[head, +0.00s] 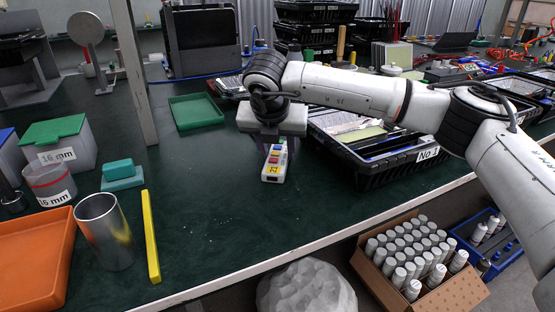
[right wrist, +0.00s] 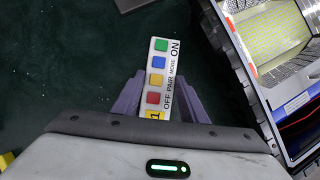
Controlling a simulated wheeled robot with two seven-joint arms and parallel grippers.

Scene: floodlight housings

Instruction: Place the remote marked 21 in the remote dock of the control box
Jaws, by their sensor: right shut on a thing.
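A slim white remote (head: 273,166) with a row of coloured buttons is held in my right gripper (head: 270,146), over the green table. In the right wrist view the remote (right wrist: 160,78) stands between the two purple-grey fingers of the gripper (right wrist: 158,98), which are shut on it. Its buttons are green, blue, yellow and red, with the words ON, MODE, PAIR and OFF beside them. A yellow label at its near end is partly hidden by the gripper body; only a 1 shows there. I cannot make out a control box or its dock. My left gripper is not in view.
A black crate (head: 376,178) marked No 1 stands close right of the remote; its edge also shows in the right wrist view (right wrist: 246,68). A green tray (head: 196,111), metal cup (head: 104,232), yellow bar (head: 151,236) and orange tray (head: 36,262) lie left. The table's middle is clear.

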